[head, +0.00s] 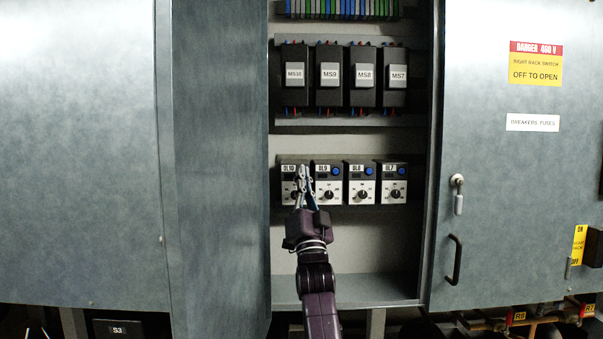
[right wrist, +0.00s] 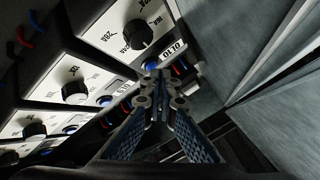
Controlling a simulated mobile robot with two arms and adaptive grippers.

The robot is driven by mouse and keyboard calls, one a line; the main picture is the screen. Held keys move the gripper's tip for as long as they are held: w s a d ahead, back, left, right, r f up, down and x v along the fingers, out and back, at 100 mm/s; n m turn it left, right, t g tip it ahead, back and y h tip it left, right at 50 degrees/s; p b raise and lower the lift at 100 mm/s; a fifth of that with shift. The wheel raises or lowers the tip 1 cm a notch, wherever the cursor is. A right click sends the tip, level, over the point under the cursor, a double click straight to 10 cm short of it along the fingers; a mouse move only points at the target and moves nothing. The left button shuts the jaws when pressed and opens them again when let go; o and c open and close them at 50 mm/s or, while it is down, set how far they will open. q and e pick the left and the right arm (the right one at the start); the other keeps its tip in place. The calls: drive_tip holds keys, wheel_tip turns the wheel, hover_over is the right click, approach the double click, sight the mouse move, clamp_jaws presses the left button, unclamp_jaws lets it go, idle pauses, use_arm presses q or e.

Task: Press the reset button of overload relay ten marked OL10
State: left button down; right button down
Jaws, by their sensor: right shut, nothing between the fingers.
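Overload relay OL10 (head: 287,188) is the leftmost of a row of relays in the open cabinet. It has a black and white face, a dial and an OL10 label. My right gripper (head: 302,172) is shut and empty, its fingertips in front of the right side of OL10. In the right wrist view, the shut fingertips (right wrist: 160,76) are at the OL10 label, beside the relay's white face (right wrist: 112,32). A blue reset button (right wrist: 151,66) shows only partly beside the tips. I cannot tell whether the tips touch it. My left gripper is not in view.
Relays OL9 (head: 329,186), OL8 (head: 360,184) and OL7 (head: 392,184) stand to the right, each with a blue button. Contactors such as MS9 (head: 329,74) sit above. The open cabinet door (head: 220,170) is close on the left.

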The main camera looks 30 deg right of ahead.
drive_tip(key=shift+s+a, duration=0.2)
drive_tip(key=shift+s, duration=0.15)
drive_tip(key=shift+s+a, duration=0.1)
drive_tip(key=shift+s+a+p, duration=0.1)
drive_tip(key=shift+s+a, duration=0.3)
drive_tip(key=shift+s, duration=0.3)
drive_tip(key=shift+s+a+p, duration=0.15)
drive_tip(key=shift+s+a, duration=0.3)
drive_tip(key=shift+s, duration=0.2)
drive_tip(key=shift+s+a+p, duration=0.1)
drive_tip(key=shift+s+a, duration=0.3)
drive_tip(key=shift+s, duration=0.3)
drive_tip(key=shift+f, duration=0.1)
